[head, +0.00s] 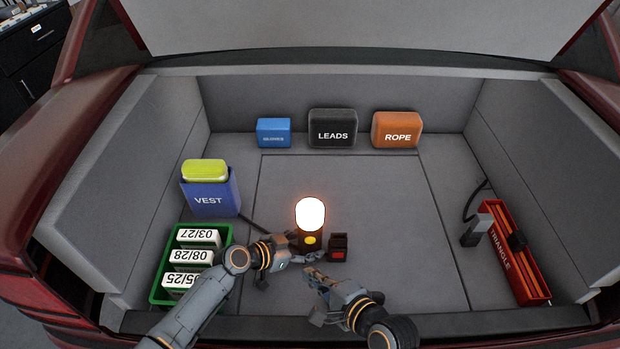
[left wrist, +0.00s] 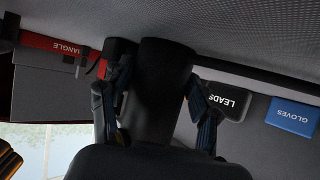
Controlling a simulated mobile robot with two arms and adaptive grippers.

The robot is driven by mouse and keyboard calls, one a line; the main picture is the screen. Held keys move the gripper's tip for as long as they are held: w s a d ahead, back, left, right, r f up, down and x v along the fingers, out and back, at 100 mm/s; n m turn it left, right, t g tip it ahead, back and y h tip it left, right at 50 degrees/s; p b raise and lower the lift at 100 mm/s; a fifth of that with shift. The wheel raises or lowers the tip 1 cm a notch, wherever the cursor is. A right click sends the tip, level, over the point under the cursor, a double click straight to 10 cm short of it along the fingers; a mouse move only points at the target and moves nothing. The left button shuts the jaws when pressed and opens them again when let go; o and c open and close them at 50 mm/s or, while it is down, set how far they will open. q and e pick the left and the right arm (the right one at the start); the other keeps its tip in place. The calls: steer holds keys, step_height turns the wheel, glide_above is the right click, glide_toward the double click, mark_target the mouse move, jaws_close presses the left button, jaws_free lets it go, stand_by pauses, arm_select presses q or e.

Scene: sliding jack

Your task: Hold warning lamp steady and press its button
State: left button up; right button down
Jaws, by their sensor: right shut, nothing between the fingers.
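The warning lamp (head: 311,214) stands upright on the trunk floor, its dome glowing warm white. A yellow button (head: 310,240) shows on the front of its dark body. My left gripper (head: 291,254) is at the lamp's lower body from the left. In the left wrist view the dark lamp body (left wrist: 162,85) sits between the two fingers, which are closed against its sides. My right gripper (head: 311,276) is shut and empty, in front of the lamp and below the button, apart from it.
A small black block with a red face (head: 338,248) stands just right of the lamp. A green crate of dated boxes (head: 157,292) and a blue VEST bin (head: 211,200) are left. A red TRIANGLE tray (head: 515,255) is right. GLOVES, LEADS (head: 333,128) and ROPE cases line the back.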

arm_select(q)
steer(key=shift+o, duration=1.3)
